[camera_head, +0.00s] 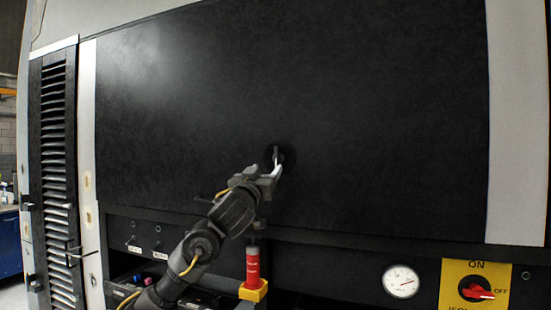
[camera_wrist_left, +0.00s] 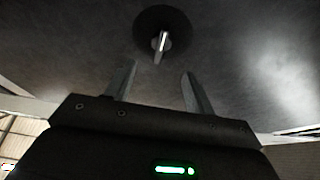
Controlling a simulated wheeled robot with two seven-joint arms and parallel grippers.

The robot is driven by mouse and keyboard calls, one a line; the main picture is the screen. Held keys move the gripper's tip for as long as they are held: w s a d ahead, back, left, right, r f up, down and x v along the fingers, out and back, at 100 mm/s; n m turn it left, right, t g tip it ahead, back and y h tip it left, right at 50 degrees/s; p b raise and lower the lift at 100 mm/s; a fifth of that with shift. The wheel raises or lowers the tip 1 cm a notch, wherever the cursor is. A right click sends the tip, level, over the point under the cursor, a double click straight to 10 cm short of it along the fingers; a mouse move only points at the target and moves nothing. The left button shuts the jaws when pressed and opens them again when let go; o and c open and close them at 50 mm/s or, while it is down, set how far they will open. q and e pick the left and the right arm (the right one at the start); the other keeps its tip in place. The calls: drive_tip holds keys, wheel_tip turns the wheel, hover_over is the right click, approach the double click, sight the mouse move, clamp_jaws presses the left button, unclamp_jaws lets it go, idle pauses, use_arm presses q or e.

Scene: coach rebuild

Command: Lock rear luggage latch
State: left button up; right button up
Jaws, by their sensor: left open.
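The rear luggage latch is a small pale handle (camera_wrist_left: 161,43) in a round dark recess (camera_wrist_left: 178,20) on the large black panel. In the left wrist view the handle points roughly up and down, slightly tilted. In the head view the recess (camera_head: 288,156) is near the panel's lower middle, partly hidden by my gripper. My left gripper (camera_wrist_left: 158,82) is open and empty. Its two fingers point at the latch, and in the left wrist view the handle appears beyond and between the fingertips, apart from them. In the head view the left gripper (camera_head: 273,171) is at the recess. My right gripper is not in view.
Below the panel (camera_head: 390,120) are a red cylinder on a yellow base (camera_head: 253,270), a round white gauge (camera_head: 400,281) and a red rotary switch on a yellow plate (camera_head: 477,290). A louvred black grille (camera_head: 55,130) stands at the left. The panel around the latch is clear.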

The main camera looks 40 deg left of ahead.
sight(276, 158)
use_arm(q)
drive_tip(key=p+x, duration=0.3)
drive_tip(key=x, duration=0.4)
drive_tip(key=shift+w+a+r, duration=0.1)
drive_tip(key=shift+w+r, duration=0.1)
drive_tip(key=shift+w, duration=0.1)
drive_tip(key=shift+w+a+r+p, duration=0.15)
drive_tip(key=shift+w+a+p, duration=0.15)
drive_tip(key=shift+w, duration=0.3)
